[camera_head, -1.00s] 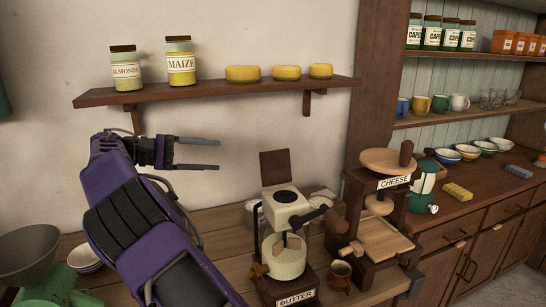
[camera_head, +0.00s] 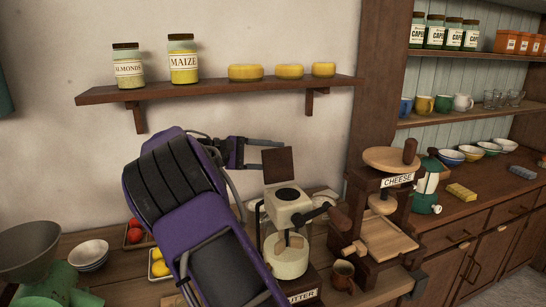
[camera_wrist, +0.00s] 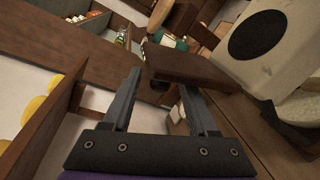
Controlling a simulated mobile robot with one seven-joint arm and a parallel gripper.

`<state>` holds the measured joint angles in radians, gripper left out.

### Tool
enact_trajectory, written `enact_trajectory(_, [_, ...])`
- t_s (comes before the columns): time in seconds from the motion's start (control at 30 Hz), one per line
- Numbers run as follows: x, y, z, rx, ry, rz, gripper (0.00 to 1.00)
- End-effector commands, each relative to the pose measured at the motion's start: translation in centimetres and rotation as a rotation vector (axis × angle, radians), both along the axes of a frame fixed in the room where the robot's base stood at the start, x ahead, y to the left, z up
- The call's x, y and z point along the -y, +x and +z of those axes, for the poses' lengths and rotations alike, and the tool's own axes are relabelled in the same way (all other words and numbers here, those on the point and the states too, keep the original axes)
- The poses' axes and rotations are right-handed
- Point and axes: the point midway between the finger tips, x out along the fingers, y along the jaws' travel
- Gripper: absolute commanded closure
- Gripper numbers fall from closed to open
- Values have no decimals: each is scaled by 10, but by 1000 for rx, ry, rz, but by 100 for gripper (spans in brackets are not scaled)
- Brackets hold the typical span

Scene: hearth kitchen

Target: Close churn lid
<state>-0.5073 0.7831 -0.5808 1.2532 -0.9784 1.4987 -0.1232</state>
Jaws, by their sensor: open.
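The butter churn (camera_head: 288,203) stands on the wooden counter, its cream top with a dark round opening. Its brown square lid (camera_head: 279,167) stands up, open, at the back of the top. My gripper (camera_head: 276,153) is open, beside and partly behind the lid, with its fingers pointing right. In the wrist view the lid (camera_wrist: 185,66) lies just past the tips of my open fingers (camera_wrist: 160,92), with nothing visibly held. The churn top with its black opening (camera_wrist: 257,36) is at the upper right. I cannot tell whether a finger touches the lid.
The cheese press (camera_head: 385,195) stands close to the churn's right. A wall shelf (camera_head: 225,88) with jars and yellow blocks is above my gripper. Bowls (camera_head: 88,253) and a green scale (camera_head: 45,275) are at the left. A small cup (camera_head: 343,272) stands in front of the press.

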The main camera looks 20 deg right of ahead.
Motion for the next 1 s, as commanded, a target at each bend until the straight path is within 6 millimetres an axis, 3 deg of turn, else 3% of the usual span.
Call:
enact_trajectory(0.23, [1,0,0,0,0,0,41])
enact_trajectory(0.57, [0,0,0,0,0,0,100])
enact_trajectory(1.0, [0,0,0,0,0,0,100])
